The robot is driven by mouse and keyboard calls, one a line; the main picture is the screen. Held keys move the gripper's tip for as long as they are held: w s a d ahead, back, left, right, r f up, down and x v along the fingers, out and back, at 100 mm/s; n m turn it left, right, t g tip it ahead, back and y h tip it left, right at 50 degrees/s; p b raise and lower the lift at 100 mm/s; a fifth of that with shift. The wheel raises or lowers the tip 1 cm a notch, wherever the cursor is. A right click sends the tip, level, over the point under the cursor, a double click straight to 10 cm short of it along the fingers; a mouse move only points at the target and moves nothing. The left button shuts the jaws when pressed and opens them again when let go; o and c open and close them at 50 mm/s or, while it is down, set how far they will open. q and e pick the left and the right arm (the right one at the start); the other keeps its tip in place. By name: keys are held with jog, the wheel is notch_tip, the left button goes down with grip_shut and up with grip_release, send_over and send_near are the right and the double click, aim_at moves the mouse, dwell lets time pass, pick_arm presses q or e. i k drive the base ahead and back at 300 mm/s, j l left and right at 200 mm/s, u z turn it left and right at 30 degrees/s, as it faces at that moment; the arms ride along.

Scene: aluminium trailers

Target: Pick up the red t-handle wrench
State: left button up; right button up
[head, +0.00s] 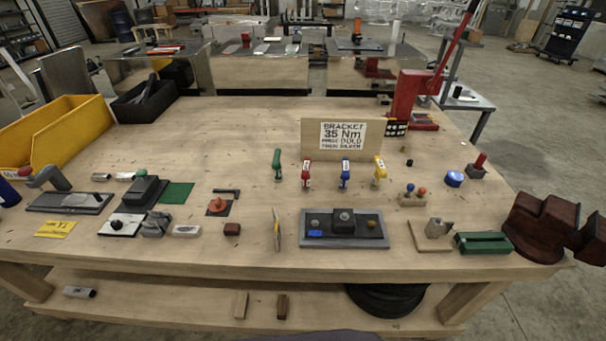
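The red t-handle wrench (306,174) stands upright on the wooden workbench, just in front of the left part of the cardboard sign. It is one of a row of similar coloured tools: a green one (277,164) to its left, and a blue one (345,174) and a yellow one (379,172) to its right. White labels show on the red, blue and yellow ones. What holds the red wrench up is too small to tell. Neither of my grippers is in the head view.
The wooden workbench (240,140) has free room behind the row's left side. In front stands a grey fixture plate (318,238). The cardboard sign (311,139) stands close behind. A red press (405,95) is at back right, a dark red vise (537,222) at right, yellow bins (75,135) at left.

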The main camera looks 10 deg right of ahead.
aim_at(306, 176)
jog(key=j+z, duration=0.3)
jog(key=j, duration=0.4)
jog(key=j+z, duration=0.3)
jog(key=j, duration=0.4)
jog(key=k, duration=0.05)
